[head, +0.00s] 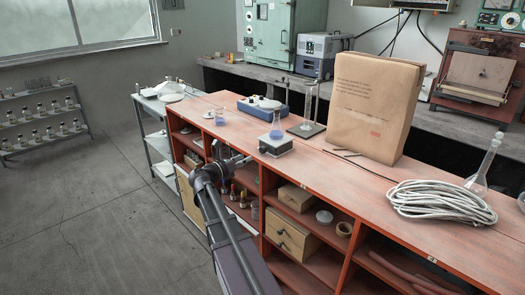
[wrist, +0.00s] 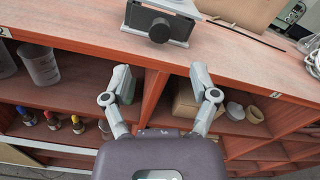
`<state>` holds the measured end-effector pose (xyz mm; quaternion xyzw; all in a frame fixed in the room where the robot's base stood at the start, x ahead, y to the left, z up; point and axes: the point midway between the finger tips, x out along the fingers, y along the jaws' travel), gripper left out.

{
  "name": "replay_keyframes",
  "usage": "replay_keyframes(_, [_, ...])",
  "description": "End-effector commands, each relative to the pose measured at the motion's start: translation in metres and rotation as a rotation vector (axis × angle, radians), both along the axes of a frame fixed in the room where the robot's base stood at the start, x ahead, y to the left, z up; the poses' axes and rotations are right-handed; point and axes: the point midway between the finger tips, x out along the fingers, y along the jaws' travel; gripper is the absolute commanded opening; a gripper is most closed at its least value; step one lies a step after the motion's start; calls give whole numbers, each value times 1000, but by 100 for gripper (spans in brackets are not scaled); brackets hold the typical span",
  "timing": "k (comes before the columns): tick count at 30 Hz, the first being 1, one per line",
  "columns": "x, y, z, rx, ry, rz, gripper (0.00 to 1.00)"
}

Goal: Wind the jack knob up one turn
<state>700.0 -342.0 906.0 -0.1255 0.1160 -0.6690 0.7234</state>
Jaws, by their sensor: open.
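The jack (head: 275,147) is a small grey platform on the red bench top near its front edge, with a flask of blue liquid (head: 276,131) on it. In the wrist view the jack (wrist: 184,27) is at the top, its round black knob (wrist: 160,30) facing me. My gripper (wrist: 159,78) is open and empty, its two fingers spread below the knob in the picture and apart from it. In the head view my gripper (head: 236,160) is in front of the bench, left of the jack and a little lower. The knob is hard to make out there.
A glass cylinder on a dark base (head: 306,129) and a blue-white device (head: 260,107) stand behind the jack. A large paper bag (head: 372,105) and coiled rope (head: 440,202) are to the right. Open shelves with bottles and boxes lie below the bench edge.

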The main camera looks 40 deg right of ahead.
Motion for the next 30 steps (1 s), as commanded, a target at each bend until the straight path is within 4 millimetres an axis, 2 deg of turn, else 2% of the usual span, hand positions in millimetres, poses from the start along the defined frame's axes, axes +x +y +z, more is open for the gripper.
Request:
replay_keyframes(12, [6, -63, 0, 0, 0, -2, 76])
replay_keyframes(18, [7, -85, 0, 1, 0, -1, 76])
replay_keyframes(24, [8, -96, 0, 0, 0, 0, 76])
replay_keyframes(30, [8, -98, 0, 0, 0, 0, 76])
